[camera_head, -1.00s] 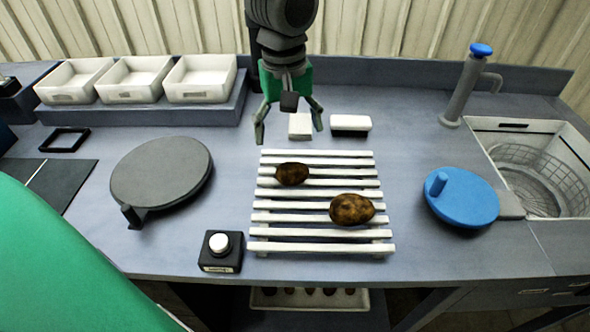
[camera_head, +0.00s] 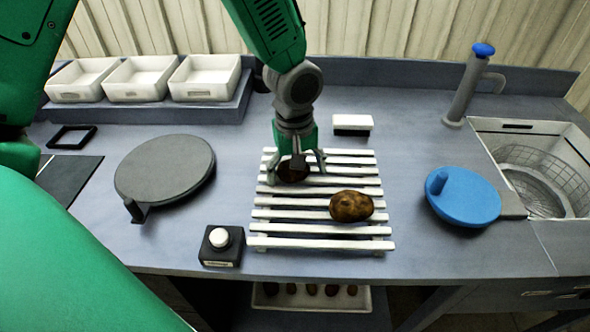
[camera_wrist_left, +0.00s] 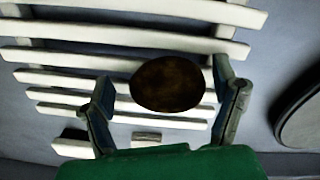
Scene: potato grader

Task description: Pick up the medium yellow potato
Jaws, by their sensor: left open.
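Two brown potatoes lie on a white slatted rack (camera_head: 320,244); neither looks clearly yellow. The smaller potato (camera_head: 293,172) is on the far left part of the rack, and the larger potato (camera_head: 351,206) is nearer and to the right. My left gripper (camera_head: 298,178) points down over the smaller potato and partly hides it. In the left wrist view a dark brown potato (camera_wrist_left: 167,84) lies between the open fingers of my left gripper (camera_wrist_left: 163,75). Gaps show on both sides, wider on the left. My right gripper is not in view.
A grey round lid (camera_head: 165,170) and a black button box (camera_head: 221,246) are left of the rack. A blue round lid (camera_head: 466,199) and a sink basket (camera_head: 540,185) are right. White bins (camera_head: 205,78) stand behind. A white-topped block (camera_head: 352,123) stands beyond the rack.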

